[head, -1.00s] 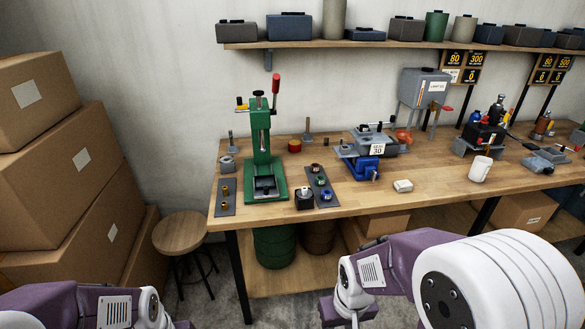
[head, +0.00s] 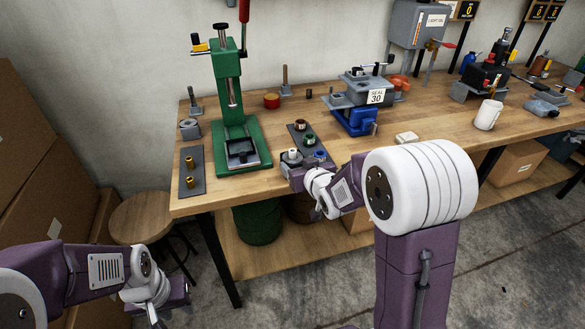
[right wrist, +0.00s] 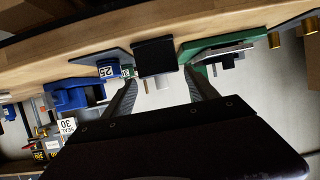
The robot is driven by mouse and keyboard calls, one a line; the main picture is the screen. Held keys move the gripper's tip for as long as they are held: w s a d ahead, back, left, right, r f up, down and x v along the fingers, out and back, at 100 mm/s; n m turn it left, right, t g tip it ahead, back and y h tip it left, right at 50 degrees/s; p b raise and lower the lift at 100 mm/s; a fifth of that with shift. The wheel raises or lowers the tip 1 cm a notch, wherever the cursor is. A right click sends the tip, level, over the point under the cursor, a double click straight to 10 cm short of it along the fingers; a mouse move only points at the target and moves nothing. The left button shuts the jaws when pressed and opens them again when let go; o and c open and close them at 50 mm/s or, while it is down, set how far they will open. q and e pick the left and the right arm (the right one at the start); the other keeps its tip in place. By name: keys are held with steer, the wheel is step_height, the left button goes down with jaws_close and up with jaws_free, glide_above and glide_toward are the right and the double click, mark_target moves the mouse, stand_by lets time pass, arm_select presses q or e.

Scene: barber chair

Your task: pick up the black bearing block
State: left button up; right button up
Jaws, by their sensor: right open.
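The black bearing block (right wrist: 155,55) sits near the front edge of the bench with a pale cylindrical piece on it. In the right wrist view, which is upside down, it lies ahead between my two spread fingers. In the head view its pale top (head: 291,155) shows, and my right gripper (head: 297,176) hides most of its body. My right gripper is open and empty, and its fingertips (right wrist: 158,88) appear just short of the block. My left gripper (head: 168,298) hangs low at the left, away from the bench; its jaws are not clear.
The green press (head: 243,150) stands left of the block. A dark tray (head: 296,129) with coloured bushings lies close behind and right of it. A strip with brass bushings (head: 190,170) is at the bench's left end. A stool (head: 140,217) stands left of the bench.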

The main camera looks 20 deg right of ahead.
steer(key=x, duration=0.9)
steer(key=shift+w+f, duration=0.15)
steer(key=shift+f, duration=0.2)
steer(key=shift+r, duration=0.1)
steer(key=c, duration=1.4)
steer(key=shift+r, duration=0.1)
jaws_close()
step_height(320, 180, up, 10)
steer(key=shift+r+p, duration=0.1)
steer(key=shift+p, duration=0.9)
